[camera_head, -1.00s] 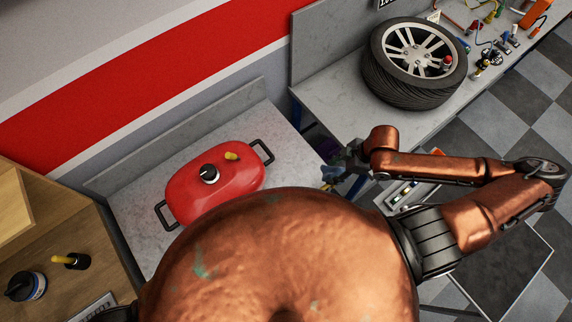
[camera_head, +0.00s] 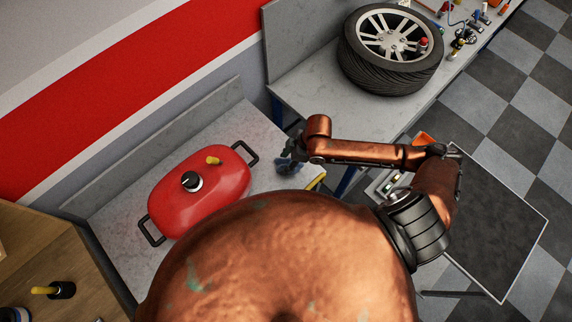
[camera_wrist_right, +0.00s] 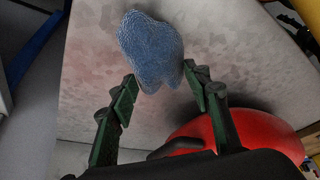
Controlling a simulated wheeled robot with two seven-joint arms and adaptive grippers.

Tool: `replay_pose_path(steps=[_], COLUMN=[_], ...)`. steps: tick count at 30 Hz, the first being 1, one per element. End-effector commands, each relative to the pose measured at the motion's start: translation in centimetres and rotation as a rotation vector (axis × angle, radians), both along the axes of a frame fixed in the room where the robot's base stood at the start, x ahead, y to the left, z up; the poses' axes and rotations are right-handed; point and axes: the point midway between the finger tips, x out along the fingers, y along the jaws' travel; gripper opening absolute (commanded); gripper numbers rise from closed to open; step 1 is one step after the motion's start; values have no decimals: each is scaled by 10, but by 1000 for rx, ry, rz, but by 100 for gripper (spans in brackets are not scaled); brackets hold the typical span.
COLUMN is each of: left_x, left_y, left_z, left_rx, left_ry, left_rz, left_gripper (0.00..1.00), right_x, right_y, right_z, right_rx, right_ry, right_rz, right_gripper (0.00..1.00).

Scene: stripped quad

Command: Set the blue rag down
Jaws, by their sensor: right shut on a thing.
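The blue rag (camera_wrist_right: 152,48) is a bunched, textured cloth at the tips of my right gripper (camera_wrist_right: 160,85) in the right wrist view. The fingers are shut on its lower end. In the head view my right gripper (camera_head: 290,156) and the small blue rag (camera_head: 287,169) are over the right part of the pale grey counter (camera_head: 262,127), to the right of the red pot. I cannot tell whether the rag touches the counter. My left gripper is not in view.
A red lidded pot (camera_head: 205,198) with black handles stands on the counter; its red side also shows in the wrist view (camera_wrist_right: 262,135). A yellow item (camera_head: 317,181) lies near the counter's right edge. A tyre (camera_head: 390,72) sits on the bench beyond.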

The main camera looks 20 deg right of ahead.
Motion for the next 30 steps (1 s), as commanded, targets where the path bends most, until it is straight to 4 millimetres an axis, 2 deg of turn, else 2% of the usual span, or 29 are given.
replay_pose_path(steps=[6,11,12,18,21,30], left_x=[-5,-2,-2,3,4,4], left_y=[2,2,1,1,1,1], left_z=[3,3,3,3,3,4], left_rx=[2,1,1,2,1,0], left_ry=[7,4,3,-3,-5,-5], left_rz=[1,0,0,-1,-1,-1], left_gripper=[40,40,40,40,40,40], right_x=[-1,-1,-1,-1,-1,-1], right_y=[0,0,0,-1,-1,-2], right_z=[-28,-30,-30,-30,-30,-27], right_rx=[1,0,-1,0,0,0], right_ry=[1,1,1,1,1,-1], right_rz=[-1,0,0,0,0,0], right_gripper=[24,24,45,59,64,64])
